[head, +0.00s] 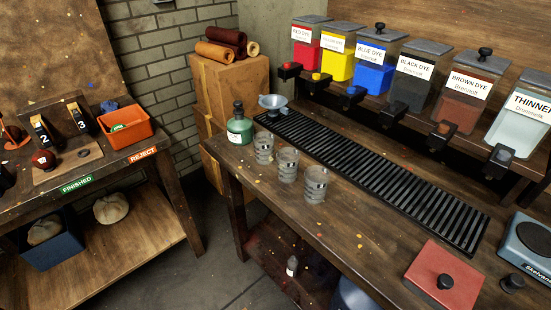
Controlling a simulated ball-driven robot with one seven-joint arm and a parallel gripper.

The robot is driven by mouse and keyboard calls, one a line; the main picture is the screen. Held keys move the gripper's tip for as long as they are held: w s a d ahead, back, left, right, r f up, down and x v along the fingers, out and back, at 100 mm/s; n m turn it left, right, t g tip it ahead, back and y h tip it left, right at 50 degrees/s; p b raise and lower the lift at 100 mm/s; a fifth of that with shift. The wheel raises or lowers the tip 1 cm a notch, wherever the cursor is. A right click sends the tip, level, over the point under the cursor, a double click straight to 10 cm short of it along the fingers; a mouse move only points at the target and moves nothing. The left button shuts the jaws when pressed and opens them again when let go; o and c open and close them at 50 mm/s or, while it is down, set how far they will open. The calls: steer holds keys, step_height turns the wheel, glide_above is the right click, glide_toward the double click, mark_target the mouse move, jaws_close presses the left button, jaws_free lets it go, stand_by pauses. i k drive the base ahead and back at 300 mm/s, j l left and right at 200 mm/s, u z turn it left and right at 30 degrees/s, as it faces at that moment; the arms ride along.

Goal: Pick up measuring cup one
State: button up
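Three clear measuring cups with grey bands stand upright in a slanting row on the right wooden table. The far left cup (264,148) is beside a green bottle. The middle cup (287,164) is just right of it, and the nearest cup (315,185) is at the right end of the row. I cannot read a number on any cup, so I cannot tell which is cup one. The cups look empty. My gripper is not in view.
A green bottle (239,127) and a funnel (273,103) stand behind the cups. A black ribbed drip tray (375,180) runs under the dye dispensers (409,85). Table in front of the cups is clear.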

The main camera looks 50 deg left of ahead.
mark_target(263, 142)
steer(key=u, duration=1.3)
